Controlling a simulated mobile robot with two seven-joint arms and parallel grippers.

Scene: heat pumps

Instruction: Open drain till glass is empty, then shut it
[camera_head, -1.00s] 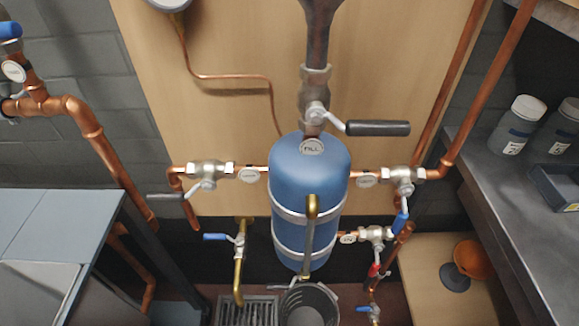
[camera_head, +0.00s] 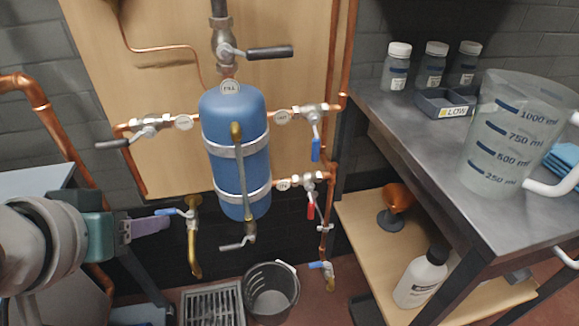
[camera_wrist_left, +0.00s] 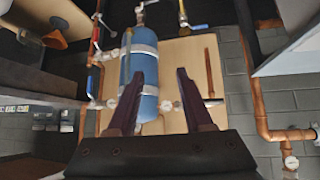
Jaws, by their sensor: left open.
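A blue tank (camera_head: 222,115) with a FILL label stands upright against the wooden panel. Under the tank is a valve with a grey lever (camera_head: 232,246). A brass tap (camera_head: 193,240) with a blue lever (camera_head: 165,212) is left of it. My left gripper (camera_head: 165,225) reaches in from the left, its purple fingers overlapping the area just below the blue lever; contact cannot be told. In the left wrist view the gripper (camera_wrist_left: 160,75) is open and empty, with the inverted tank (camera_wrist_left: 138,75) beyond it. My right gripper is not in view.
A dark bucket (camera_head: 271,293) and a floor grate (camera_head: 212,305) lie below the tank. A clear measuring jug (camera_head: 515,135) stands on the metal bench (camera_head: 390,130) at right. An orange funnel (camera_head: 397,198) and a white bottle (camera_head: 420,280) are on the lower shelf.

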